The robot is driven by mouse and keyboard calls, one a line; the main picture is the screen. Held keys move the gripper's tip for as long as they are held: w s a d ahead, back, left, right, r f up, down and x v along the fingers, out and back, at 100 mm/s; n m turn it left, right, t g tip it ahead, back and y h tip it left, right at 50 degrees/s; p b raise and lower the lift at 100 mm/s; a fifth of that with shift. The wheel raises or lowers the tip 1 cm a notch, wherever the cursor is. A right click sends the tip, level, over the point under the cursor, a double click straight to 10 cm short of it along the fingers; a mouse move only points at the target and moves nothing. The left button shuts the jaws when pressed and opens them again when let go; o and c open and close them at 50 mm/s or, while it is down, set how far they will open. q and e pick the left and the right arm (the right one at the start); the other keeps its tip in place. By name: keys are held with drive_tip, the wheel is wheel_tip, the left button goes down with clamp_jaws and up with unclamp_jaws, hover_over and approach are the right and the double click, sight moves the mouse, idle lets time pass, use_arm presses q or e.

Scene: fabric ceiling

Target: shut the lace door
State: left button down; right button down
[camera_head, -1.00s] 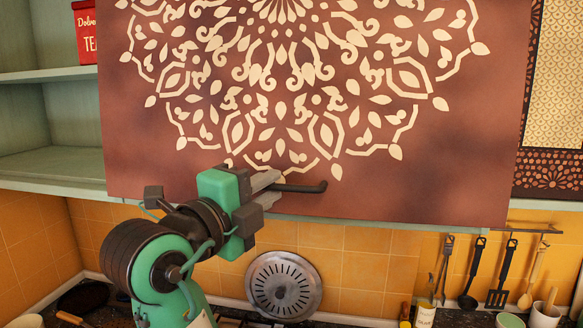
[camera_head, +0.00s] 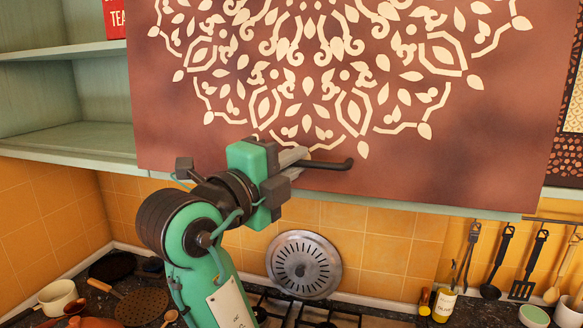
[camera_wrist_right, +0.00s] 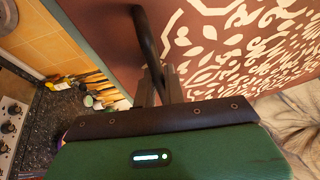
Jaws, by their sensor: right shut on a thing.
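The lace door (camera_head: 480,140) is a brown panel with a cream lace pattern, on the wall cupboard above the counter. It hangs almost upright, with a thin green strip showing under its lower edge. I cannot tell whether a gap is left behind it. A dark bar handle (camera_head: 338,164) sits near its lower edge. My right gripper (camera_head: 296,156) is shut on the handle, at its left part in the head view. The right wrist view shows the handle (camera_wrist_right: 143,35) running into my gripper's fingers (camera_wrist_right: 158,86), beside the door (camera_wrist_right: 195,35). My left gripper is in neither view.
Open green shelves (camera_head: 60,90) with a red tea tin (camera_head: 115,18) are at the left. Below are a stove (camera_head: 290,308), a round metal lid (camera_head: 304,264) against yellow tiles, pans at the left and hanging utensils (camera_head: 525,262) at the right.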

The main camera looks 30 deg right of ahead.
drive_tip(key=shift+h, duration=0.5)
drive_tip(key=w+d+b, duration=0.1)
drive_tip(key=d+b, duration=0.1)
drive_tip(key=w+d+f+b, duration=0.1)
drive_tip(key=w, duration=0.1)
drive_tip(key=shift+w+d+b, duration=0.1)
drive_tip(key=shift+d+b, duration=0.25)
drive_tip(key=shift+d, duration=0.05)
drive_tip(key=shift+r, duration=0.45)
drive_tip(key=c, duration=1.8)
unclamp_jaws()
drive_tip(key=shift+w+d, duration=0.15)
drive_tip(key=shift+f+b, duration=0.2)
drive_tip(key=shift+b, duration=0.1)
